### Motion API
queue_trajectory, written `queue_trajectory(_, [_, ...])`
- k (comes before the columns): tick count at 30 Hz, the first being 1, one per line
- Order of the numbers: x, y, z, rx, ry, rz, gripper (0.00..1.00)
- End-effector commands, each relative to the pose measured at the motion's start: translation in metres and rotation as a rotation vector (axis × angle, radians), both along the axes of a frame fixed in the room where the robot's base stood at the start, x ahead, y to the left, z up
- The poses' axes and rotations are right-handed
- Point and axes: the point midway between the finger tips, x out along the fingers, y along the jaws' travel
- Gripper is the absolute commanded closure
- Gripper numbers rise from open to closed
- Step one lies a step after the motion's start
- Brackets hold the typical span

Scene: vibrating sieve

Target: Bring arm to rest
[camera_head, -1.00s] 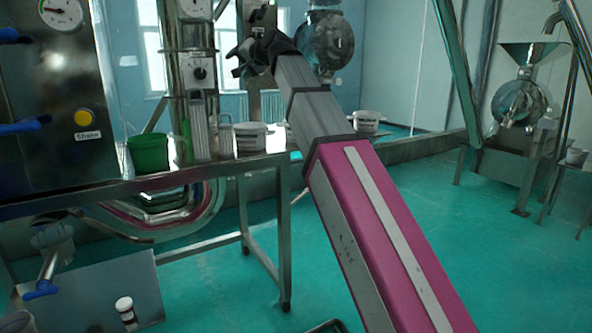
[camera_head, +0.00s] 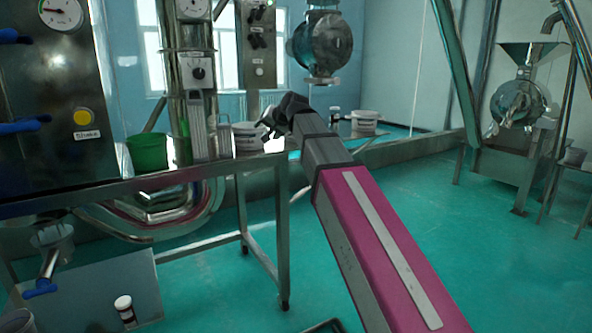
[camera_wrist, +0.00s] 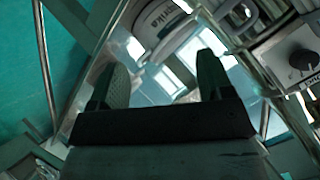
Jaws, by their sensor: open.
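My arm reaches forward from the lower right in the head view, its pink and grey links tilted up to the left. My gripper (camera_head: 268,124) is at the arm's far end, beside the white bucket (camera_head: 248,138) near the right end of the metal table. In the wrist view my gripper (camera_wrist: 163,85) shows two dark fingers spread apart with nothing between them. Beyond the fingers lie a shiny metal surface and a white labelled tub (camera_wrist: 160,28). In the head view the fingertips are small and partly hidden by the wrist.
The metal table (camera_head: 150,185) holds a green bucket (camera_head: 148,152) and a steel column with a dial (camera_head: 198,72). A control cabinet (camera_head: 50,100) stands at the left. Another white bucket (camera_head: 364,121) is farther back. The green floor on the right is largely open.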

Motion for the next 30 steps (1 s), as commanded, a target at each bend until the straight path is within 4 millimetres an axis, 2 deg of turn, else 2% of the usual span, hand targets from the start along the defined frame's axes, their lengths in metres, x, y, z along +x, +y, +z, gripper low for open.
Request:
queue_trajectory(1, [-0.001,-0.013,-0.029,-0.03,0.025,-0.009,0.27])
queue_trajectory(3, [-0.001,-0.027,-0.062,-0.073,0.056,-0.017,0.27])
queue_trajectory(8, [-0.006,-0.062,-0.136,-0.168,0.127,-0.032,0.27])
queue_trajectory(14, [-0.024,-0.107,-0.224,-0.279,0.225,-0.042,0.27])
queue_trajectory(18, [-0.043,-0.139,-0.281,-0.353,0.296,-0.043,0.27])
queue_trajectory(23, [-0.071,-0.174,-0.342,-0.432,0.382,-0.039,0.27])
queue_trajectory(30, [-0.126,-0.224,-0.423,-0.541,0.517,-0.018,0.27])
